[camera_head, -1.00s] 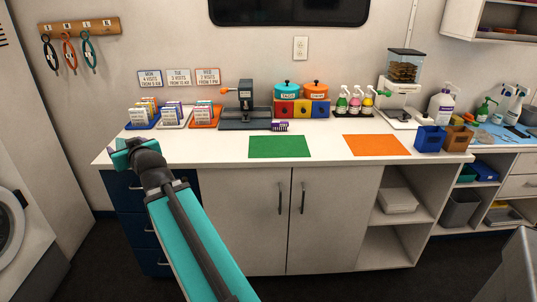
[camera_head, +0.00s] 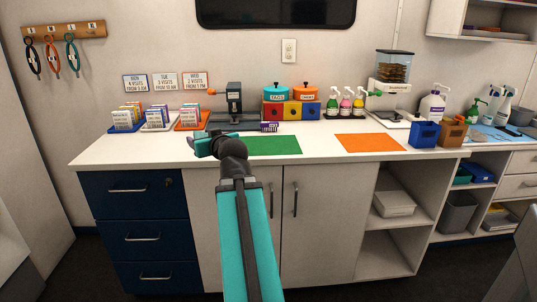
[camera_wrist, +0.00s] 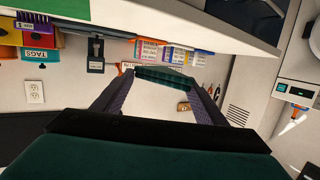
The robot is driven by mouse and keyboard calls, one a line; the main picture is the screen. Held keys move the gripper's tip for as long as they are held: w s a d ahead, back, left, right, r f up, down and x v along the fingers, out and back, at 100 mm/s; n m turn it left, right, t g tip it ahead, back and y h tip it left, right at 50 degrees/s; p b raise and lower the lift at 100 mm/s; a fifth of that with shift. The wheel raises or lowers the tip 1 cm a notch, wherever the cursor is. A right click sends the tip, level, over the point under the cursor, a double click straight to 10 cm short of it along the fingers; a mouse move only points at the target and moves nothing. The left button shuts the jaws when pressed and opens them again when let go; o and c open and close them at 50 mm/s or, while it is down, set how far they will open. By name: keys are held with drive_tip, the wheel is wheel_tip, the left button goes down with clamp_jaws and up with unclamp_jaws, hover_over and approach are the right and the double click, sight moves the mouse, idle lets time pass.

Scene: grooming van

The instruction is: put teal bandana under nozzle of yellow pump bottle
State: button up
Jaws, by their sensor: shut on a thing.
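The yellow pump bottle (camera_head: 359,105) stands upright at the back of the counter, at the right of a row with a pink (camera_head: 345,105) and a green pump bottle (camera_head: 332,106). My gripper (camera_head: 209,142) is over the front of the counter, left of the green mat and well left of the bottles. In the wrist view my gripper (camera_wrist: 163,78) is shut on a dark teal folded cloth, the teal bandana (camera_wrist: 165,82), held between its two fingertips. In the head view the bandana (camera_head: 202,146) is small and partly hidden by my wrist.
The green mat (camera_head: 275,145) and orange mat (camera_head: 369,143) lie flat on the counter (camera_head: 320,152). Card trays (camera_head: 157,121), a dark press (camera_head: 234,105), and colored drawers (camera_head: 291,111) line the back. A blue bin (camera_head: 425,134) and treat dispenser (camera_head: 397,80) stand right of the bottles.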

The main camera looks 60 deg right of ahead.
drive_tip(key=s+d+f+m+h+b, duration=0.1)
drive_tip(key=s+d+b, duration=0.3)
drive_tip(key=s, duration=0.5)
drive_tip(key=s+d+f+g+h+b, duration=0.1)
drive_tip(key=s+d+b, duration=0.3)
drive_tip(key=s, duration=0.5)
drive_tip(key=shift+s+d+f+m+b, duration=0.4)
drive_tip(key=shift+d+f, duration=0.3)
drive_tip(key=shift+d, duration=0.5)
drive_tip(key=shift+w, duration=0.15)
